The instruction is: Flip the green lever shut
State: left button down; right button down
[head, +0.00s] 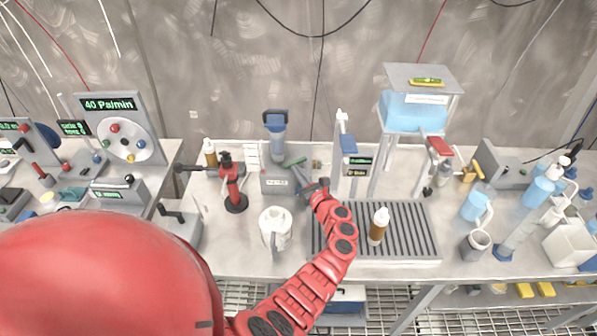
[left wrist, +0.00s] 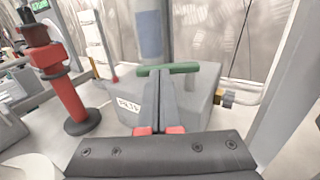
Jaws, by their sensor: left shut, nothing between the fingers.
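The green lever (head: 295,163) sits on top of a small grey box (head: 274,185) with a white label. In the left wrist view the lever (left wrist: 168,69) lies as a green bar across the top of the box (left wrist: 200,100), just beyond my fingertips. My left gripper (head: 312,187) is at the right side of the box in the head view. In the left wrist view its dark fingers (left wrist: 158,76) are shut together and empty, pointing at the lever. I cannot tell whether they touch it. My right gripper is not in view.
A red stand (head: 235,190) is left of the box, with a white jug (head: 274,229) in front. A ribbed grey tray (head: 410,230) holds a brown bottle (head: 379,226). A blue-tanked stand (head: 413,112) rises at the back right.

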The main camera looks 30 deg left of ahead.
aim_at(289, 167)
pick_arm(q)
jog(key=shift+s+a+m+t+p, duration=0.15)
jog(key=shift+a+m+t+p, duration=0.15)
jog(key=shift+t, duration=0.1)
jog(key=shift+a+m+t+h+p, duration=0.35)
jog(key=shift+a+m+t+h, duration=0.3)
jog(key=shift+m+t+h, duration=0.3)
jog(key=shift+a+m+t+h+p, duration=0.3)
jog(key=shift+a+m+t+h, duration=0.4)
jog(key=shift+t+h, duration=0.35)
jog(key=shift+a+r+y, duration=0.1)
jog(key=shift+y, duration=0.2)
